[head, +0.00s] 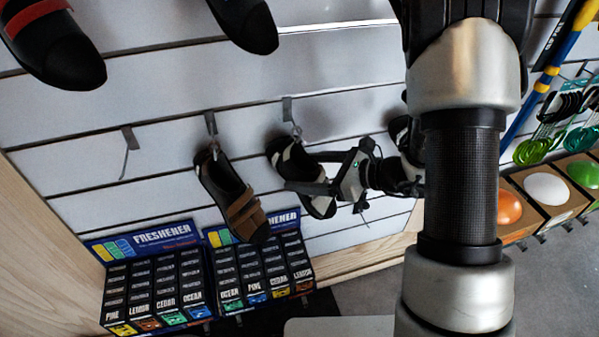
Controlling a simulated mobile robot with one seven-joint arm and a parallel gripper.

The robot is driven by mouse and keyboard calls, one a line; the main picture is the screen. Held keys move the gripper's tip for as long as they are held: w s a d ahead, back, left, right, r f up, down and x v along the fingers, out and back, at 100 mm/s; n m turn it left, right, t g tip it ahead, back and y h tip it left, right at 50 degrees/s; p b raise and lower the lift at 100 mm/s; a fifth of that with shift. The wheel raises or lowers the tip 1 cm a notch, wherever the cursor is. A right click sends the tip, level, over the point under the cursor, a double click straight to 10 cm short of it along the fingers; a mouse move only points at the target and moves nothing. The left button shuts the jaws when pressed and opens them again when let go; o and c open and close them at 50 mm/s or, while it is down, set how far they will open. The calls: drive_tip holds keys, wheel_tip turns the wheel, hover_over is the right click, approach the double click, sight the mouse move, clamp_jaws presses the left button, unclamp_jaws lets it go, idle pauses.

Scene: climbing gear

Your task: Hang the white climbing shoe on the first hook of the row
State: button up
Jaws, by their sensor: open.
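The white climbing shoe (290,163), white with black parts, hangs toe down at the third hook (287,110) from the left. The leftmost hook (128,142) of the row is empty. A brown climbing shoe (228,192) hangs from the hook between them. My gripper (318,172) is open and comes from the right, its fingers at the white shoe's middle. One finger lies across the front of the shoe. I cannot tell whether the fingers touch it, and part of the shoe is hidden behind them.
Another shoe (398,130) hangs to the right, partly hidden by my arm. Dark shoes (245,22) hang above. Freshener boxes (155,280) stand below the row. Boxes with coloured holds (546,188) are at the right. The slatwall around the empty hook is clear.

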sight(302, 178)
drive_tip(key=shift+x, duration=1.15)
drive_tip(key=c, duration=1.2)
drive_tip(key=shift+s+d+r+p, duration=0.1)
drive_tip(key=shift+s+r+p, duration=0.15)
drive_tip(key=shift+r, duration=0.45)
drive_tip(key=shift+c, duration=0.3)
drive_tip(key=shift+s+d+r, duration=0.1)
drive_tip(key=shift+s+d, duration=0.15)
drive_tip(key=shift+s, duration=0.6)
drive_tip(key=shift+s+d+r, duration=0.1)
drive_tip(key=shift+s+d, duration=0.15)
drive_tip(key=shift+s, duration=0.6)
drive_tip(key=shift+f, duration=0.1)
drive_tip(key=s, duration=0.1)
drive_tip(key=s+d+b, duration=0.1)
drive_tip(key=s, duration=0.1)
drive_tip(key=shift+s, duration=0.15)
